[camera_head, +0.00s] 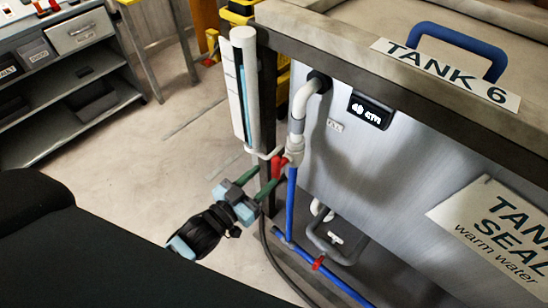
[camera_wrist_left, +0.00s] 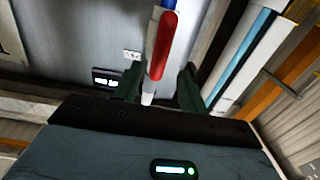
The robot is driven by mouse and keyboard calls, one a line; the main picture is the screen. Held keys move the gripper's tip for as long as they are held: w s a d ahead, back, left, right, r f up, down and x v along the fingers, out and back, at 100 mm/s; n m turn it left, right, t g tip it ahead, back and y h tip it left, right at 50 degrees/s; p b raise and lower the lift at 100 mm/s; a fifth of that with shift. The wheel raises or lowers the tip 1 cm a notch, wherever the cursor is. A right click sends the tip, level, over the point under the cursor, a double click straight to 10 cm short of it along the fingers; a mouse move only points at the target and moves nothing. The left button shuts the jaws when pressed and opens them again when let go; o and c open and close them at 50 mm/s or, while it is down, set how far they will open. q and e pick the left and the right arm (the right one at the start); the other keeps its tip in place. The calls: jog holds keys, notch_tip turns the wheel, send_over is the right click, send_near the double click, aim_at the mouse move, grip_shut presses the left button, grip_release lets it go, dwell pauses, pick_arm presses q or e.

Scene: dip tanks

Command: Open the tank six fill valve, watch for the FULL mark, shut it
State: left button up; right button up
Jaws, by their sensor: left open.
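Tank six (camera_head: 395,160) is a steel tank with a TANK 6 label (camera_head: 445,72) on its rim. A white pipe with a red valve handle (camera_head: 279,165) runs down its left corner into a blue pipe. My left gripper (camera_head: 268,178) is open at that handle. In the left wrist view the red handle (camera_wrist_left: 163,45) shows between the two dark green fingers (camera_wrist_left: 159,78), with gaps on both sides. A white level gauge (camera_head: 244,90) with a blue strip stands left of the pipe; no FULL mark is readable. My right gripper is out of view.
A second red handle (camera_head: 318,263) sits on the low blue pipe (camera_head: 345,288). A sign (camera_head: 500,235) reading "warm water" is on the tank front. A grey shelf unit (camera_head: 70,100) stands at the left. The floor (camera_head: 165,150) between is mostly clear.

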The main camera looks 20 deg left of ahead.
aim_at(273, 169)
pick_arm(q)
jog(key=shift+w+d+r, duration=0.1)
jog(key=shift+w+d, duration=0.1)
jog(key=shift+w, duration=0.05)
jog(key=x, duration=0.6)
jog(key=shift+w+d, duration=0.15)
jog(key=shift+w, duration=0.4)
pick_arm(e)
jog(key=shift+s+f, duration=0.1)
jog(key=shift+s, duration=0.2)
pick_arm(q)
jog(key=shift+c, duration=0.4)
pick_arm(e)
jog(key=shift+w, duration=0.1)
pick_arm(q)
grip_shut()
